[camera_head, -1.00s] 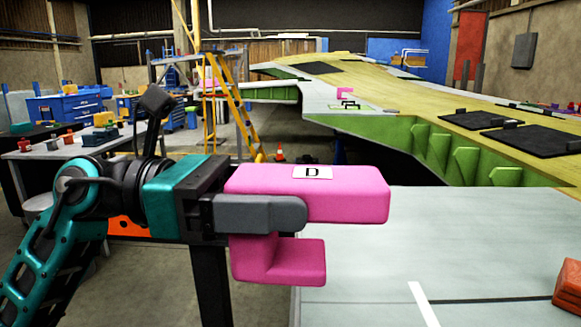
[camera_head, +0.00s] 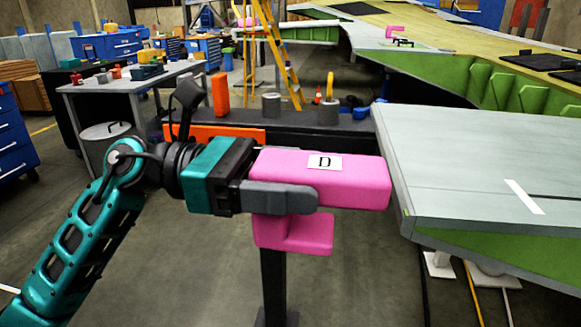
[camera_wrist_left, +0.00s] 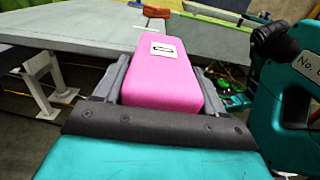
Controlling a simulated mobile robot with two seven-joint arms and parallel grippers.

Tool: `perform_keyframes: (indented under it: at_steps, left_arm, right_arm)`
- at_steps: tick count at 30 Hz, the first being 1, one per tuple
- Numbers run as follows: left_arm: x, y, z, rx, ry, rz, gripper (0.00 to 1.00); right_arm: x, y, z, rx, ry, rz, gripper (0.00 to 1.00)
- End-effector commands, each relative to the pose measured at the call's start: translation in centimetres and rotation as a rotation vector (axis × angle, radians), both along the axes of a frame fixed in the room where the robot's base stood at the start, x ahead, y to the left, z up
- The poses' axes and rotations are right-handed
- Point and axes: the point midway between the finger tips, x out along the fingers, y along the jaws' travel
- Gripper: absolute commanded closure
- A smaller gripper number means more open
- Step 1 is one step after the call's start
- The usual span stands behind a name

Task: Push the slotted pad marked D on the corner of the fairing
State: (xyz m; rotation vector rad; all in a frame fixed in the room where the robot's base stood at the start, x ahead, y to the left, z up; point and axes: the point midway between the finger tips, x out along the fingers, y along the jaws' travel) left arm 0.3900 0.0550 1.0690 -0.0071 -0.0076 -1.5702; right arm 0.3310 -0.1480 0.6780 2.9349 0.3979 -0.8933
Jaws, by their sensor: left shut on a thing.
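My left gripper (camera_head: 282,196) is shut on the pink slotted pad (camera_head: 345,188), which carries a white label with D. The pad is held level in the air, its slot opening to the right. In the head view its right end shows just left of the near corner of the grey fairing (camera_head: 480,165); I cannot tell whether they touch. In the left wrist view the pad (camera_wrist_left: 163,85) sits between the two fingers (camera_wrist_left: 155,88), with the fairing (camera_wrist_left: 85,42) beyond it. My right gripper is not in view.
A dark bench (camera_head: 345,128) with grey cylinders and orange pieces stands behind the pad. A grey worktable (camera_head: 130,88) and a yellow ladder (camera_head: 283,60) are farther back. Another pink pad (camera_head: 395,32) sits on the far wing.

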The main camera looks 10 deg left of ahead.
Motion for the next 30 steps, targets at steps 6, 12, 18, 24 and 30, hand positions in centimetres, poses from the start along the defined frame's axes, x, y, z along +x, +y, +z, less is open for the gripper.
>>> perform_keyframes:
  at_steps: [6, 12, 18, 24, 30]
  left_arm:
    - [0.0, -2.0, 0.4, -0.003, 0.002, -0.003, 0.67]
    - [0.0, -3.9, 0.3, -0.003, 0.002, -0.001, 0.67]
    - [0.0, -5.1, 0.2, -0.002, 0.001, -0.001, 0.67]
    - [0.0, -5.5, 0.1, -0.001, 0.000, 0.000, 0.67]
    - [0.0, -5.5, 0.1, -0.001, 0.000, 0.000, 0.67]
  right_arm:
    - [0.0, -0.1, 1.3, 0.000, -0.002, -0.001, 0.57]
    - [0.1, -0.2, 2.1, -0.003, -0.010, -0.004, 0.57]
    - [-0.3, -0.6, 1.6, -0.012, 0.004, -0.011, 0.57]
    - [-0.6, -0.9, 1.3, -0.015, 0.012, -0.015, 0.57]
    - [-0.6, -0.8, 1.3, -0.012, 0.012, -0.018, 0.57]
